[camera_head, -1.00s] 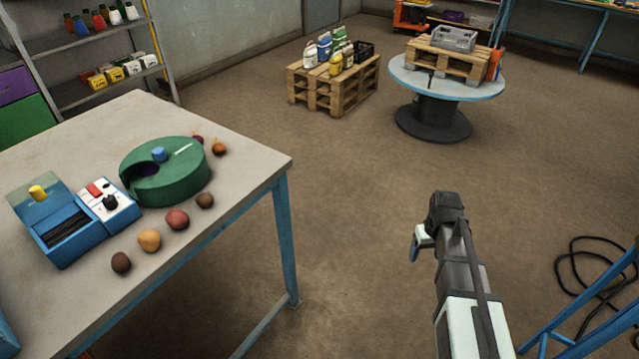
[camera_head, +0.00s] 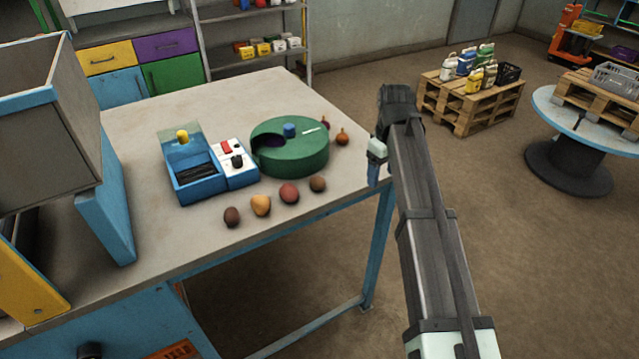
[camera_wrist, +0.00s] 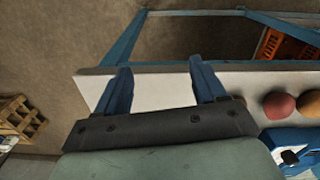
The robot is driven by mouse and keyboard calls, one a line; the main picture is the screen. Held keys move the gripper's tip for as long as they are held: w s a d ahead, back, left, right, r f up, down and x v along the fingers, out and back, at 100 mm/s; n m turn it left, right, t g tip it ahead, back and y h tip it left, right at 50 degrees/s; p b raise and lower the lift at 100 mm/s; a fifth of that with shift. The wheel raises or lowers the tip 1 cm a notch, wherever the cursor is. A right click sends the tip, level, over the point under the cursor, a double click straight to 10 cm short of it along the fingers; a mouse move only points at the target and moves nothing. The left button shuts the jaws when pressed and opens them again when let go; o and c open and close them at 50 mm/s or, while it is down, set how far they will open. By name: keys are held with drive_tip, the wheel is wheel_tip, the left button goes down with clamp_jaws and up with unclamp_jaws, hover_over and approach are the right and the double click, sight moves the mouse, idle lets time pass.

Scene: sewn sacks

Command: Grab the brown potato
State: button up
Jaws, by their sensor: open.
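Two brown, potato-like lumps lie on the table (camera_head: 130,140): a mid-brown one (camera_head: 317,184) at the right end of a front row, and a darker one (camera_head: 232,217) at its left end. An orange-yellow lump (camera_head: 261,205) and a reddish one (camera_head: 289,193) lie between them. My gripper (camera_head: 374,178) is at the table's right corner, to the right of the row. In the wrist view my gripper (camera_wrist: 160,82) is open and empty, its blue fingers over the table edge. The reddish lump (camera_wrist: 279,106) is to their right; a brown bit shows behind the right finger.
A green round container (camera_head: 290,160) and a blue box with a switch panel (camera_head: 198,180) stand behind the row. Two small onion-like things, one orange (camera_head: 342,138), lie at the right. A large grey bin (camera_head: 45,140) stands at the left.

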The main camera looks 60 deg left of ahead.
sight(318, 178)
drive_tip(key=s+a+r+n, duration=0.4)
drive_tip(key=s+a+r, duration=0.6)
drive_tip(key=s, duration=0.4)
drive_tip(key=f, duration=1.4)
drive_tip(key=shift+w, duration=0.2)
drive_tip(key=shift+c, duration=0.4)
drive_tip(key=c, duration=1)
